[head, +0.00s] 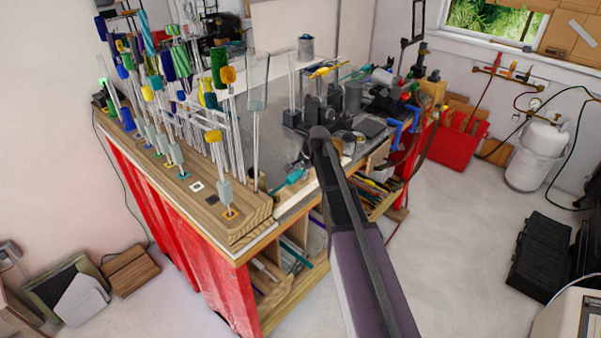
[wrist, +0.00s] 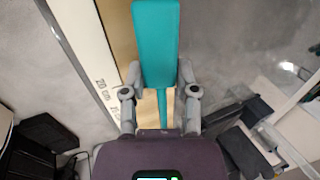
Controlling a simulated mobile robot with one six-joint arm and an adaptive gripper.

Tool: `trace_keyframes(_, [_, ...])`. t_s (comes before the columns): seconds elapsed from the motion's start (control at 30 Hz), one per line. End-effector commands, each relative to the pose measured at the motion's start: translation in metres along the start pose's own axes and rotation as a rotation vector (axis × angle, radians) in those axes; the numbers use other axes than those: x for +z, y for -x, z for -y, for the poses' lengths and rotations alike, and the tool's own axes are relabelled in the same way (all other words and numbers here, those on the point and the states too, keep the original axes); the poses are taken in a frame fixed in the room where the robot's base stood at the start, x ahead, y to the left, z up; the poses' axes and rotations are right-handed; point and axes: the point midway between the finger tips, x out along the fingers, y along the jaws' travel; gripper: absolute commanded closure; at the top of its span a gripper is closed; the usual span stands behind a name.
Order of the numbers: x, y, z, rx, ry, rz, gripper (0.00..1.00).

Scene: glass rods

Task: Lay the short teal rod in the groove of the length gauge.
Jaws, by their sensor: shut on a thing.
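The short teal rod shows in the wrist view (wrist: 156,45) as a broad teal piece with a thin teal stem below it. My gripper (wrist: 158,75) is shut on it, one finger on each side. In the head view the teal rod (head: 291,178) sticks out to the left of my gripper (head: 303,166), near the bench's front edge. The length gauge (wrist: 118,35), a pale wooden strip with a white edge and printed cm marks, lies beneath the rod in the wrist view. Its groove is largely hidden by the rod; I cannot tell whether they touch.
A wooden rack block (head: 245,225) with many upright coloured-topped rods stands on the left of the bench. Dark tools and a grey canister (head: 352,97) crowd the bench behind my gripper. Shelves with more rods are below the bench top.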

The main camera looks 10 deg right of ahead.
Motion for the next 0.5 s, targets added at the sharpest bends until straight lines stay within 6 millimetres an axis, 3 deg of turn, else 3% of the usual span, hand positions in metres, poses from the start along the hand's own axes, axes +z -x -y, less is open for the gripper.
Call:
trace_keyframes(0.33, [0.0004, -0.0034, -0.0011, 0.000, 0.001, 0.000, 1.00])
trace_keyframes(0.37, [0.0007, -0.0034, -0.0008, 0.000, 0.001, 0.000, 0.58])
trace_keyframes(0.5, [0.0009, -0.0033, -0.0006, 0.000, 0.001, 0.001, 0.21])
